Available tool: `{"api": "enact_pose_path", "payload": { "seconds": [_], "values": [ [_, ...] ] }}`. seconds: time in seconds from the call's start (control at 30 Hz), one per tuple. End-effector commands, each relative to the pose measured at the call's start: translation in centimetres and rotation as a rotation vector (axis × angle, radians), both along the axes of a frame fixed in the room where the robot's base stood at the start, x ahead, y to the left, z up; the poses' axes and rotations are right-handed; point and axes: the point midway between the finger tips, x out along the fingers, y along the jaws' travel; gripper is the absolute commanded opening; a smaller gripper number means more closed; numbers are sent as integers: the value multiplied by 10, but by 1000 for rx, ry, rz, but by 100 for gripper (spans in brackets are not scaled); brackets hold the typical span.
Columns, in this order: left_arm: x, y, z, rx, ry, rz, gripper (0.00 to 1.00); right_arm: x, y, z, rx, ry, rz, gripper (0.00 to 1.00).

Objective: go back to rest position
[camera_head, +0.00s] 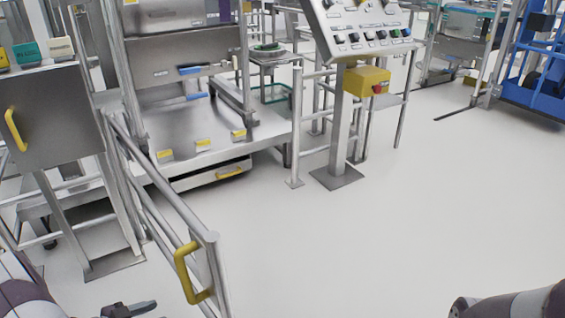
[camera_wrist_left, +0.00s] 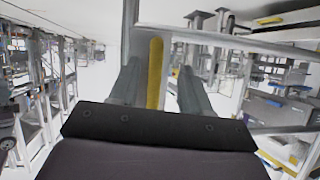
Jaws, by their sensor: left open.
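My left gripper (camera_head: 130,310) shows at the bottom edge of the head view, left of centre. In the left wrist view its two fingers (camera_wrist_left: 158,80) are spread open. A yellow handle (camera_head: 187,275) is on the end of a grey metal rail gate (camera_head: 215,262). In the wrist view the handle (camera_wrist_left: 155,72) appears upright between the fingers, which are not closed on it. In the head view the gripper sits left of and below the handle, with a gap. My right arm (camera_head: 515,303) shows only at the lower right corner; its gripper is outside the picture.
A steel machine (camera_head: 205,130) with a low platform stands behind the gate. A control panel (camera_head: 362,28) on a post stands at top centre. A steel cabinet (camera_head: 55,120) stands at left, a blue frame (camera_head: 530,65) at far right. The floor (camera_head: 400,230) is clear at centre and right.

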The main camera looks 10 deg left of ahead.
Motion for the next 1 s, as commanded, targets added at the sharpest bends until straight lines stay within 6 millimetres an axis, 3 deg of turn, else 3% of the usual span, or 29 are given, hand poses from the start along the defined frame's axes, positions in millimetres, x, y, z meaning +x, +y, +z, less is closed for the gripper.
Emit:
{"api": "enact_pose_path", "payload": {
  "seconds": [0.2,0.3,0.37,0.5,0.7,0.87,0.9,1.0],
  "values": [
    [17,55,-17,217,329,414,48,0,0,0,0,0,0,51],
    [7,54,-7,284,575,622,48,0,0,0,0,0,0,51],
    [-6,29,8,292,748,733,48,0,0,0,0,0,0,51],
    [-39,-68,47,222,1047,838,48,0,0,0,0,0,0,51],
    [-57,-177,89,157,1129,755,48,0,0,0,0,0,0,51],
    [-41,-235,115,239,988,552,48,0,0,0,0,0,0,51],
    [-42,-235,141,242,992,550,48,-1,0,27,0,2,0,51],
    [-42,-233,178,238,994,558,48,0,0,65,0,-2,0,51]
  ]
}}
